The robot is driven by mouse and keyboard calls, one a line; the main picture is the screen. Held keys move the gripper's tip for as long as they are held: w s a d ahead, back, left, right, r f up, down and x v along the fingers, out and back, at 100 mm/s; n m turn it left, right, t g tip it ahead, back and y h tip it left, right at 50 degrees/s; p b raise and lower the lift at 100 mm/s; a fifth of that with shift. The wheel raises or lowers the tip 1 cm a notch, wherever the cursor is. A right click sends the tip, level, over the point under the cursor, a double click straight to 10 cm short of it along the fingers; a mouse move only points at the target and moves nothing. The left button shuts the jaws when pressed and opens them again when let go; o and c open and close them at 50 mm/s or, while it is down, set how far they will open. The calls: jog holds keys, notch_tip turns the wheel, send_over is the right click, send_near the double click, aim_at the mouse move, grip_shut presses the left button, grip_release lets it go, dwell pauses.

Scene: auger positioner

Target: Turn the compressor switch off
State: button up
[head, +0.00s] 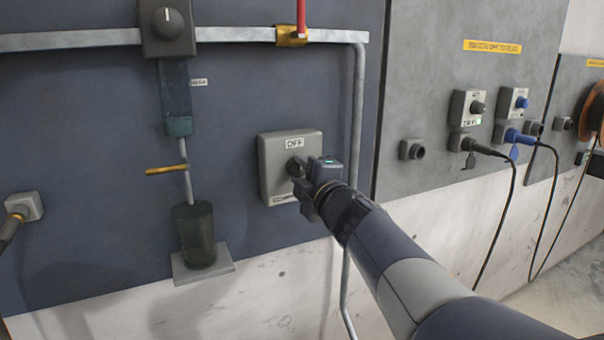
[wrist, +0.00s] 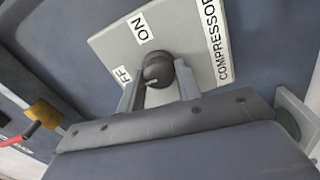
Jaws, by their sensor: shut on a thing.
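The compressor switch is a grey square box (head: 277,188) on the dark blue panel, with a dark round knob (wrist: 158,68) at its middle. In the wrist view its plate bears an ON label (wrist: 139,27), a partly hidden OFF label (wrist: 123,76) and the word COMPRESSOR (wrist: 214,40). My gripper (head: 299,174) reaches the knob from the right in the head view. In the wrist view its two fingers (wrist: 158,89) are shut on the knob, one on each side. A small light mark shows on the knob's lower left; I cannot tell the exact setting.
A grey pipe (head: 359,110) runs down just right of the switch. A regulator with a dial (head: 167,24) and a dark cylinder (head: 200,235) are to the left. Sockets with plugged cables (head: 484,148) are on the right-hand panel.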

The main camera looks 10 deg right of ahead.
jog(key=shift+r, duration=0.2)
jog(key=o, duration=0.7)
jog(key=shift+o, duration=1.1)
jog(key=shift+f, duration=0.15)
jog(key=s+d+p, duration=0.2)
jog(key=s, duration=0.8)
jog(key=shift+s+f, duration=0.2)
jog(key=shift+s, duration=0.05)
jog(key=w, duration=0.3)
jog(key=w+a+b, duration=0.1)
jog(key=w, duration=0.3)
jog(key=w+a+b, duration=0.1)
jog(key=w, duration=0.2)
jog(key=shift+w+r, duration=0.15)
jog(key=shift+w, duration=0.15)
